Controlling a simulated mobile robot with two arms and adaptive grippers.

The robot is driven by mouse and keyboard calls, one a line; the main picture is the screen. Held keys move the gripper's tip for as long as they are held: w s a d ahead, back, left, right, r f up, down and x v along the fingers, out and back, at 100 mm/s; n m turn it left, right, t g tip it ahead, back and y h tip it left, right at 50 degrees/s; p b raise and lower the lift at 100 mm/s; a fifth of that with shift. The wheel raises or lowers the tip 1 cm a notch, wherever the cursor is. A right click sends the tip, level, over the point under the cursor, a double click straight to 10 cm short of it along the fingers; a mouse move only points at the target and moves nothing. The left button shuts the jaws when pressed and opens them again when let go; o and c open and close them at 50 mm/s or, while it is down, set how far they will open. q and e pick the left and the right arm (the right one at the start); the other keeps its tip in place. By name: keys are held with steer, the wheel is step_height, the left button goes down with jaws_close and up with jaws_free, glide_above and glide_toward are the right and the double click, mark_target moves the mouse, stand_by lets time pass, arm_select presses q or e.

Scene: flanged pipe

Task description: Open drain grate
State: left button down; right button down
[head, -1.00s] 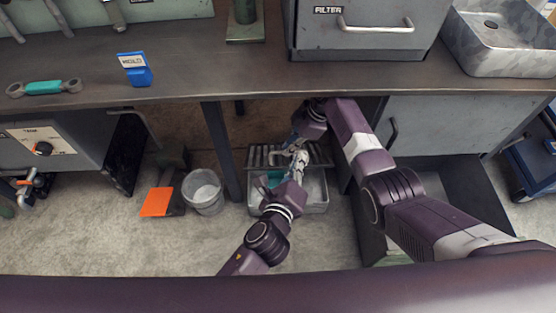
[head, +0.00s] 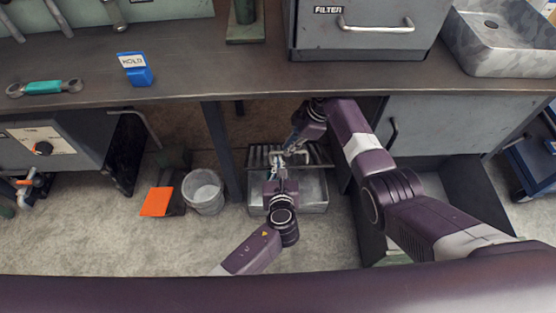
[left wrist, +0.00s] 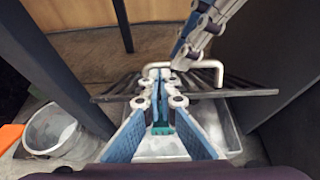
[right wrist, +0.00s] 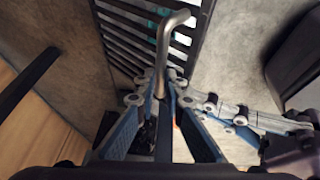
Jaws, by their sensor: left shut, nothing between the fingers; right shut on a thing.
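The drain grate (head: 262,155) is a dark slatted panel over the back part of a metal basin (head: 318,190) under the bench. In the left wrist view the grate (left wrist: 115,92) looks raised at its near edge, with the basin (left wrist: 226,130) open below. Its pale bent handle (left wrist: 215,72) stands up at the middle. My right gripper (right wrist: 161,78) is shut on one leg of the handle (right wrist: 172,38). My left gripper (left wrist: 164,82) is shut and empty, close in front of the handle and grate edge; whether it touches is unclear. A teal thing (left wrist: 161,128) shows partly behind its fingers.
A grey bucket (head: 203,191) and an orange-topped pedal (head: 157,201) stand left of the basin. A bench leg (head: 222,150) rises between bucket and basin. An open drawer (head: 455,185) lies to the right. The bench top (head: 200,85) overhangs the grate.

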mark_target(277, 152)
arm_select(q)
steer(key=shift+x, duration=1.15)
arm_select(e)
steer(key=shift+w+d+f, duration=0.15)
steer(key=shift+w, duration=0.4)
arm_select(q)
steer(key=shift+w+r+g, duration=0.3)
steer(key=shift+w+r, duration=0.2)
steer(key=shift+r, duration=0.05)
arm_select(e)
steer(key=c, duration=2.4)
jaws_free()
arm_select(q)
steer(key=shift+w+a+f, duration=0.1)
steer(key=shift+w+f, duration=0.1)
steer(key=shift+f, duration=0.2)
arm_select(e)
steer(key=o, duration=0.4)
steer(key=shift+w+f, duration=0.2)
steer(key=shift+f, duration=0.2)
arm_select(q)
steer(key=shift+r, duration=0.15)
arm_select(e)
steer(key=shift+a+r, duration=0.2)
